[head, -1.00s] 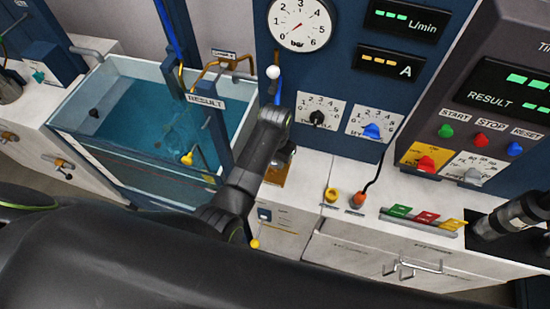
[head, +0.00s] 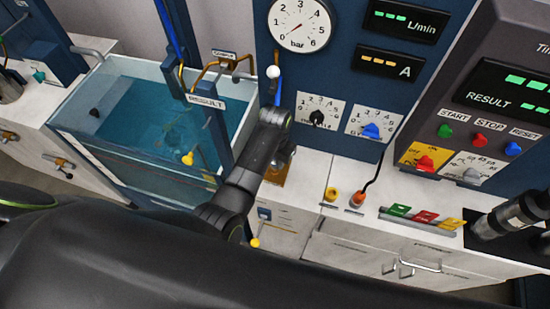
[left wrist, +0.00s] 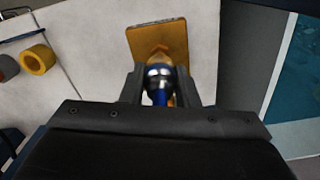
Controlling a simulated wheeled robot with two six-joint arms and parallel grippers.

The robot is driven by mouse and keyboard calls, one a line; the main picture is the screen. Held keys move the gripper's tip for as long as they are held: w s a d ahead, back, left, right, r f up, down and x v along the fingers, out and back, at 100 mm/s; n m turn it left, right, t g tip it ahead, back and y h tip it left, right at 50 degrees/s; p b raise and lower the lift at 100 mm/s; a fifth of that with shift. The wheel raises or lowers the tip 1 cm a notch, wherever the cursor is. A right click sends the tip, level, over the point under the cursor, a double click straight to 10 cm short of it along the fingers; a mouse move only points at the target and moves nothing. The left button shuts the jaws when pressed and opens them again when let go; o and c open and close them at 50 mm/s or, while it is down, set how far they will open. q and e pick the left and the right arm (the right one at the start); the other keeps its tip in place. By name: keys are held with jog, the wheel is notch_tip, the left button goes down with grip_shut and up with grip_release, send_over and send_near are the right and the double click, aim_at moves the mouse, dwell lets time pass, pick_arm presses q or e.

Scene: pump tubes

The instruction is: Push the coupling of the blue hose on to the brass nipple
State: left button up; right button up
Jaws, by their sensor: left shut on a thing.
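In the left wrist view my left gripper (left wrist: 158,88) is shut on the silver coupling (left wrist: 158,76) of the blue hose (left wrist: 160,98). A brass nipple (left wrist: 158,54) shows just beyond the coupling, in line with it, on an orange-brown plate (left wrist: 158,28). The coupling covers part of the nipple, and I cannot tell whether they touch. In the head view my left gripper (head: 282,158) is above the same plate (head: 275,176), in front of the blue panel; its own arm hides most of the coupling there.
A glass water tank (head: 130,110) stands to the left of the arm. The blue panel (head: 350,80) with gauge and dials rises close behind the gripper.

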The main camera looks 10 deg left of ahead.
pick_arm(q)
jog(key=shift+f+b, duration=0.6)
jog(key=shift+f, duration=0.9)
pick_arm(e)
jog(key=shift+f, duration=0.65)
pick_arm(q)
jog(key=o, duration=1.1)
pick_arm(e)
jog(key=shift+a, duration=0.1)
